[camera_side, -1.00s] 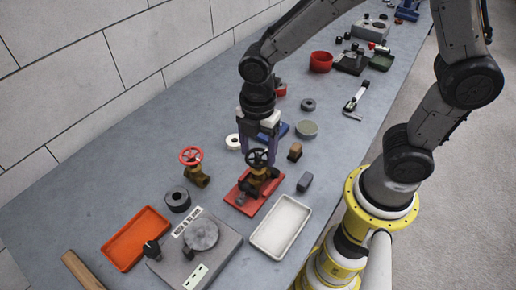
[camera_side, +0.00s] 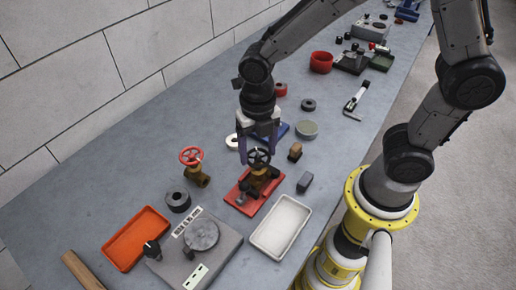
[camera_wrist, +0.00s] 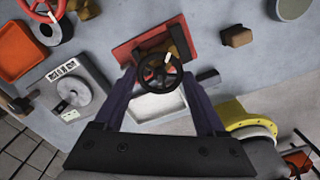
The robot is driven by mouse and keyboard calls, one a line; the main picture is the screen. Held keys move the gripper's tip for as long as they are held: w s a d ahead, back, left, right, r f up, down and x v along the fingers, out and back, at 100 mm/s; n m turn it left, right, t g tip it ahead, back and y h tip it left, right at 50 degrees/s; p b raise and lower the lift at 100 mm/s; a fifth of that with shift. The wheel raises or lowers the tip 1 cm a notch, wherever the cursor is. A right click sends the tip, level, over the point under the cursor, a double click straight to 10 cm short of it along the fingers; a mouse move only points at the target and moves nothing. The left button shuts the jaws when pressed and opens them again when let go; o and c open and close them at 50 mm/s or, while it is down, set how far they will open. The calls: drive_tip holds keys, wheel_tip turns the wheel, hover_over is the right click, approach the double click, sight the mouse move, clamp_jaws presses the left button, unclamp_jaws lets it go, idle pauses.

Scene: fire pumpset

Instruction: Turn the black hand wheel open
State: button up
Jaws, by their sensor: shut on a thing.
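The black hand wheel (camera_side: 259,157) sits on top of a brass valve (camera_side: 261,176) mounted on a red base plate (camera_side: 246,194). In the wrist view the wheel (camera_wrist: 161,71) lies between my two purple fingers, with a white mark on its upper right. My gripper (camera_side: 259,150) comes down over the wheel from above and is shut on it, with one finger on each side. The exact contact of the fingertips on the rim is too small to see. The red base plate also shows in the wrist view (camera_wrist: 123,52).
A second valve with a red hand wheel (camera_side: 191,156) stands to the left. A grey device (camera_side: 222,238), an orange tray (camera_side: 137,238) and a white tray (camera_side: 281,227) lie in front. A dark block (camera_side: 305,181) and a brown block (camera_side: 295,151) stand close on the right.

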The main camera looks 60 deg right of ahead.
drive_tip(key=n, duration=0.4)
drive_tip(key=shift+n, duration=1.9)
drive_tip(key=o, duration=1.3)
wheel_tip(320, 180, up, 14)
drive_tip(key=shift+f, duration=0.1)
